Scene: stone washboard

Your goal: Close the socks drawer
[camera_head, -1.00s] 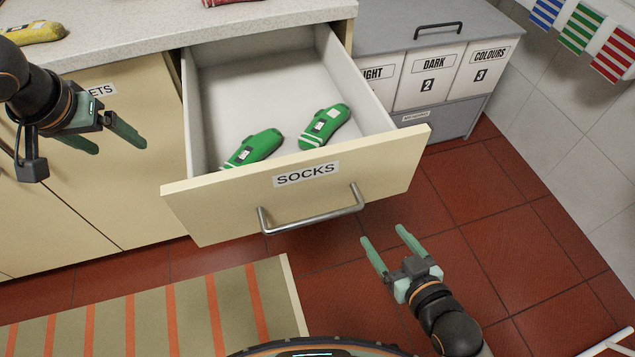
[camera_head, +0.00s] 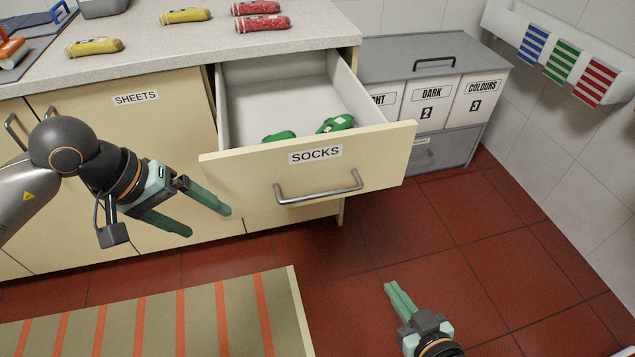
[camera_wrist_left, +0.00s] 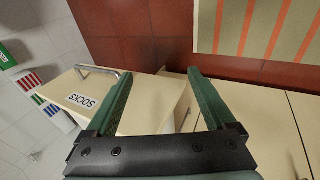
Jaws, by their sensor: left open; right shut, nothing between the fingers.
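The cream socks drawer (camera_head: 240,183) is pulled out from the counter, with a SOCKS label and a metal bar handle (camera_head: 318,190) on its front. Two green rolled socks (camera_head: 336,123) lie inside, partly hidden by the front panel. My left gripper (camera_head: 207,222) is open and empty, left of the drawer front and apart from the handle. In the left wrist view the drawer front (camera_wrist_left: 112,108) and its handle (camera_wrist_left: 100,70) show beyond the open fingers. My right gripper (camera_head: 389,287) is shut and empty, over the floor below and right of the handle.
A SHEETS cabinet door (camera_head: 90,160) is left of the drawer. The counter (camera_head: 130,52) holds yellow and red rolled socks. Grey laundry bins (camera_head: 430,57) stand right of the drawer. A striped rug (camera_head: 150,325) lies in front; red tiled floor (camera_head: 480,215) is clear at right.

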